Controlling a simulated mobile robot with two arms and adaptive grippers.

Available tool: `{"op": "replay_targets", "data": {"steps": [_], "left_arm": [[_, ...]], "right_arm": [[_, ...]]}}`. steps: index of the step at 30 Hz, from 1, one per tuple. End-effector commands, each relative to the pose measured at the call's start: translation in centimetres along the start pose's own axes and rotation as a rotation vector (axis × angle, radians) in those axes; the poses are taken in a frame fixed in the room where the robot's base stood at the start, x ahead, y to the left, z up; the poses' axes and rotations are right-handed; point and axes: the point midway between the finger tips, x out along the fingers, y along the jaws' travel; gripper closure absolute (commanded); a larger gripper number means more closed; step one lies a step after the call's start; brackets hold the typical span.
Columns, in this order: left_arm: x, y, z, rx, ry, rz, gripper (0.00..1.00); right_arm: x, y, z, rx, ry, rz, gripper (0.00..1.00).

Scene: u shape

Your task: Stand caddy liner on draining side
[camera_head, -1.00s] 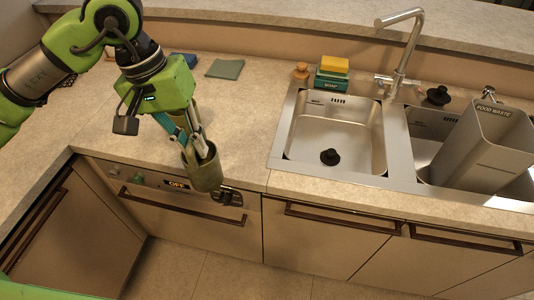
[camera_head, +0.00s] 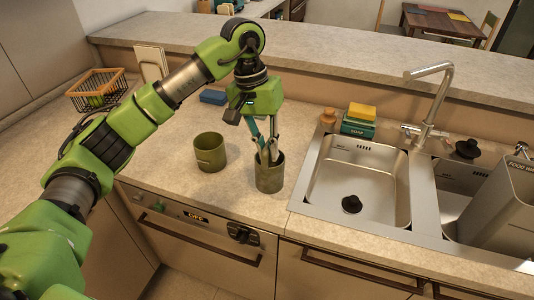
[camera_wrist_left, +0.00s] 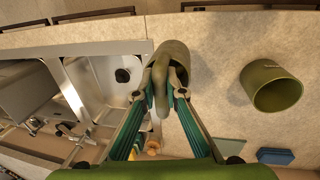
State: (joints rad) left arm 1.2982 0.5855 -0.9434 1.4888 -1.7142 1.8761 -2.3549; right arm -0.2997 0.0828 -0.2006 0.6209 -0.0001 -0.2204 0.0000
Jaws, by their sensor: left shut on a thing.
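The cup is roughly upright, open end up, just left of the sink, near the counter's front edge. I cannot tell whether its base touches the counter. A second, similar olive cup (camera_head: 211,153) stands open on the counter to the left, apart from the gripper. My right gripper is not in view.
The metal sink bowl (camera_head: 357,180) with a black plug lies right of the cup. A grey FOOD WASTE bin (camera_head: 500,212) is in the right bowl. A soap box with a sponge (camera_head: 361,119), a tap (camera_head: 432,105) and a blue block (camera_head: 213,97) are behind. A wire basket (camera_head: 97,91) stands far left.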

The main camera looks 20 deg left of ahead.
Motion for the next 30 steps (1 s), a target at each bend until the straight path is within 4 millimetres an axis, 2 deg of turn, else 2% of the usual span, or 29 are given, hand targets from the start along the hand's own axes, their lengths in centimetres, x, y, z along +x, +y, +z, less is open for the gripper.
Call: {"op": "replay_targets", "data": {"steps": [9,15,27,28,30], "left_arm": [[2.3,-1.4,-1.8,-0.002,-0.003,-0.001,1.0],[4.7,-1.8,-1.7,0.001,-0.002,0.0,1.0],[5.5,-1.9,-1.7,0.001,0.002,0.0,1.0],[5.5,-1.9,-1.7,0.001,0.001,0.0,0.87],[5.3,-1.9,-1.7,0.001,0.001,0.0,0.72]], "right_arm": [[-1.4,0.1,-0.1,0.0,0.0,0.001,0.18],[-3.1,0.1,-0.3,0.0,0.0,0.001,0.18],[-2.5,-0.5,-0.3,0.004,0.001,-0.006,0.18],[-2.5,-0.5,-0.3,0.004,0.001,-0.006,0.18],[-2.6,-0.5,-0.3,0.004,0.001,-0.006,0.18]]}}
